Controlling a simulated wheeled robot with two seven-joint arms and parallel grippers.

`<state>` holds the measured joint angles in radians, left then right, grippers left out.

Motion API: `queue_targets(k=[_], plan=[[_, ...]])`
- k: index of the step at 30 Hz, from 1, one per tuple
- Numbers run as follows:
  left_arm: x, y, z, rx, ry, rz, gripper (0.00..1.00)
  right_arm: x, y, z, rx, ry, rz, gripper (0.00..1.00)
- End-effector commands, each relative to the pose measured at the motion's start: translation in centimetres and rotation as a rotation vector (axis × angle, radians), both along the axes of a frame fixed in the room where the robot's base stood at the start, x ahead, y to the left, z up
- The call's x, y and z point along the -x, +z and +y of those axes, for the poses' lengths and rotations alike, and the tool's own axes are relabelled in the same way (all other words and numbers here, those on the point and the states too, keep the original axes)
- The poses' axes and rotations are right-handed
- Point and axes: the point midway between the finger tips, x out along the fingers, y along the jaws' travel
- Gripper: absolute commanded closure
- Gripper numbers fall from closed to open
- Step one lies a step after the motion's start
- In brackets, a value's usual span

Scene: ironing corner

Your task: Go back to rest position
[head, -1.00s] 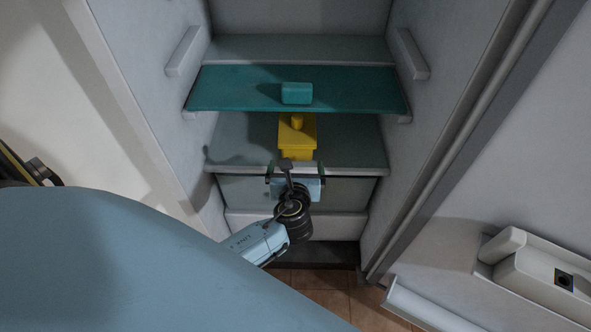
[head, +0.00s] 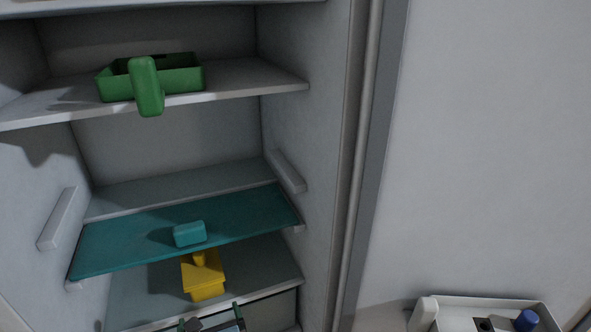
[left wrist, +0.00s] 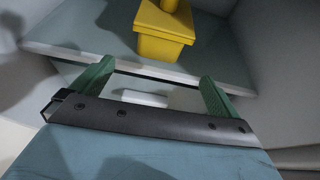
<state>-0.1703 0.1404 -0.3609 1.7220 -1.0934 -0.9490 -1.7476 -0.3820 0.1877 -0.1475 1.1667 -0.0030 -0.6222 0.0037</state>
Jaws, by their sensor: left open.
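My left gripper (head: 212,322) shows only at its tips at the bottom edge of the head view. In the left wrist view its two green fingers (left wrist: 158,88) stand wide apart with nothing between them. A yellow lidded box (head: 203,280) with a knob sits on the lower shelf, just beyond the fingers and apart from them. It also shows in the left wrist view (left wrist: 163,35). My right gripper is in neither view.
A green open container (head: 180,82) stands on the upper shelf. At right, a door bin (head: 455,318) holds a blue-capped item (head: 526,320).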

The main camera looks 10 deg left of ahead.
Motion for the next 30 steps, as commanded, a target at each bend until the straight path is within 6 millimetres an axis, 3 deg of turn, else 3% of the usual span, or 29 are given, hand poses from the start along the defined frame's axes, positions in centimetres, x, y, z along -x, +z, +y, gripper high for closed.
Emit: queue_targets(k=[4,7,11,15,21,24,27,30], plan=[[1.8,-3.3,-0.2,0.204,0.045,0.053,0.0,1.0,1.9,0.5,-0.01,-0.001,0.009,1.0],[5.1,-7.4,-0.5,0.471,0.156,0.108,0.0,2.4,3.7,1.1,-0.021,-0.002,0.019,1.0],[11.5,-12.2,-1.0,0.848,0.425,0.158,0.0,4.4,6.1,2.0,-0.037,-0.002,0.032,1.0],[20.0,-15.3,-1.3,1.192,0.839,0.146,0.0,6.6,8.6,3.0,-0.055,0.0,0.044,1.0],[31.6,-16.1,-1.3,1.488,1.495,-0.028,0.0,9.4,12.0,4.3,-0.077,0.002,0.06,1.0],[35.6,-15.8,-1.2,1.544,1.734,-0.14,0.0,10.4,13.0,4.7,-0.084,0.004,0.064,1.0],[37.8,-15.7,-1.1,1.568,1.877,-0.225,0.0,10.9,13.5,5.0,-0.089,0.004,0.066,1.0],[38.7,-15.7,-1.1,1.574,1.937,-0.265,0.0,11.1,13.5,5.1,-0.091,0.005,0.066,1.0]])
